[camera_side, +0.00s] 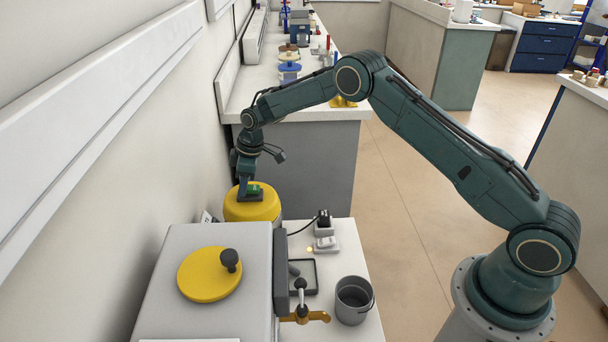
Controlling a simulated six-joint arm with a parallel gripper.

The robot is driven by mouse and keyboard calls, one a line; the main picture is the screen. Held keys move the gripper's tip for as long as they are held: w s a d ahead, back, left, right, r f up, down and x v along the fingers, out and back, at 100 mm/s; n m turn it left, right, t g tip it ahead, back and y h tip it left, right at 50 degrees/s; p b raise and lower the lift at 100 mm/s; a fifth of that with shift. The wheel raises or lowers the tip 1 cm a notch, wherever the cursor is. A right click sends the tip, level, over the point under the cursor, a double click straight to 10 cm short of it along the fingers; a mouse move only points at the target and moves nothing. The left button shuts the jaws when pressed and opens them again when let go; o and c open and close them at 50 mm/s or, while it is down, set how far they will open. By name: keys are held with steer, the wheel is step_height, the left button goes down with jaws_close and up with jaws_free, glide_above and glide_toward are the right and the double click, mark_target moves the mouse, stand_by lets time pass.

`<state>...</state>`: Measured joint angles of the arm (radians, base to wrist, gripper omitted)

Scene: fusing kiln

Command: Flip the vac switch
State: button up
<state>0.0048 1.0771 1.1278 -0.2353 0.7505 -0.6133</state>
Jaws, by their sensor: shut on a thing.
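My gripper (250,196) points down over the yellow round-topped drum (262,211) behind the kiln. It is shut on a small green piece (254,188), mostly hidden by the jaws. I cannot tell whether the piece touches the drum top. A small white switch box (326,244) sits on the white bench to the right of the kiln, with a small orange light (310,250) beside it. No label is readable, so I cannot tell if this is the vac switch. My gripper is well to the left of and behind it.
The grey kiln (205,250) has a yellow disc with a black knob on top. A wall lies at left.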

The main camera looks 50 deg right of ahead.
steer(key=shift+w+a+f+g+h, duration=0.1)
steer(key=shift+w+a+g+h, duration=0.1)
steer(key=shift+g+h, duration=0.5)
steer(key=shift+w+a+f+g+h, duration=0.1)
steer(key=shift+f+g+h, duration=0.1)
steer(key=shift+g+h, duration=0.6)
steer(key=o, duration=1)
steer(key=shift+d+r+t+y, duration=0.2)
steer(key=shift+t+y, duration=0.6)
steer(key=shift+s+r+t+y, duration=0.1)
steer(key=shift+s+t+y, duration=0.15)
steer(key=shift+t+y, duration=0.05)
steer(key=shift+s+d+r+t+y, duration=0.1)
steer(key=shift+s+d+t+y, duration=0.05)
steer(key=shift+t+y, duration=0.35)
steer(key=shift+s+d+t+y, duration=0.1)
steer(key=shift+d+t+y, duration=0.05)
steer(key=shift+t+y, duration=0.35)
steer(key=v, duration=1.4)
steer(key=s+r+m+h, duration=0.1)
steer(key=s+r+m, duration=0.1)
steer(key=s+r, duration=0.9)
steer(key=shift+a+r+m+t, duration=0.3)
steer(key=shift+a+r+t, duration=0.15)
steer(key=shift+r, duration=0.55)
